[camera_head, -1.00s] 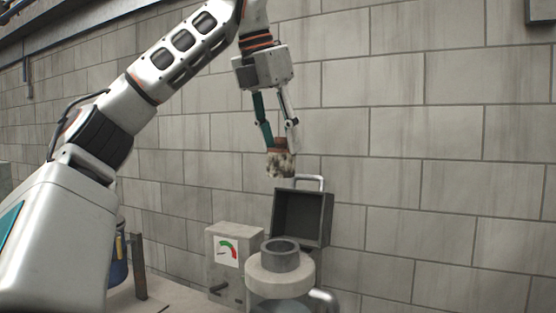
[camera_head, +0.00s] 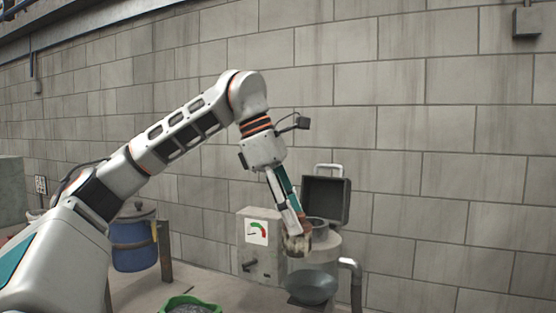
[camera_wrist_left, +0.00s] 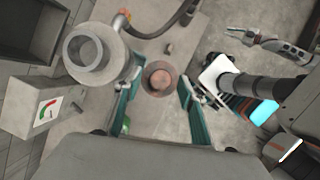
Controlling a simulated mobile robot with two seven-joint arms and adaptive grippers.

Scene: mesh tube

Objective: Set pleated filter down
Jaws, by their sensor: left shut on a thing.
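The pleated filter (camera_head: 297,243), a short dirty brown and whitish cylinder, hangs in my left gripper (camera_head: 300,226), which is shut on it. In the head view it overlaps the near left side of the grey-topped glass vessel (camera_head: 313,287). In the left wrist view the filter's round reddish-brown end (camera_wrist_left: 160,78) shows between the fingers, with the vessel's ring-shaped opening (camera_wrist_left: 84,50) to its left, so the filter is beside the opening. My right gripper (camera_wrist_left: 243,36) shows small at the upper right of the wrist view; its jaw state is unclear.
A box with a gauge (camera_head: 257,233) stands left of the vessel, and an open dark case (camera_head: 327,200) behind it. A pipe (camera_head: 355,285) is on its right. A blue barrel (camera_head: 135,247) and a green tub (camera_head: 188,302) are further left.

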